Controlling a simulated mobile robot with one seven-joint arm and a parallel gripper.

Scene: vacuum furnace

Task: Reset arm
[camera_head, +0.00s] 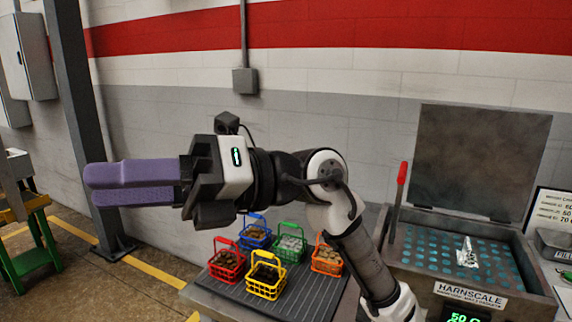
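My arm reaches up from the lower right and bends to the left at its elbow. My gripper (130,183) is held in the air at the left, above the level of the baskets and well apart from them. Its two purple fingers point left, lying nearly level. They look close together, one seen partly behind the other, and from this angle I cannot tell whether there is a gap between them. I see nothing held at the fingertips.
Small baskets with contents, red (227,264), yellow (266,280), blue (256,233), green (291,243) and orange (327,260), stand on a grey ribbed tray (229,295). The open-lidded Harnscale box (470,291) is at right. A dark post (78,110) stands behind my gripper.

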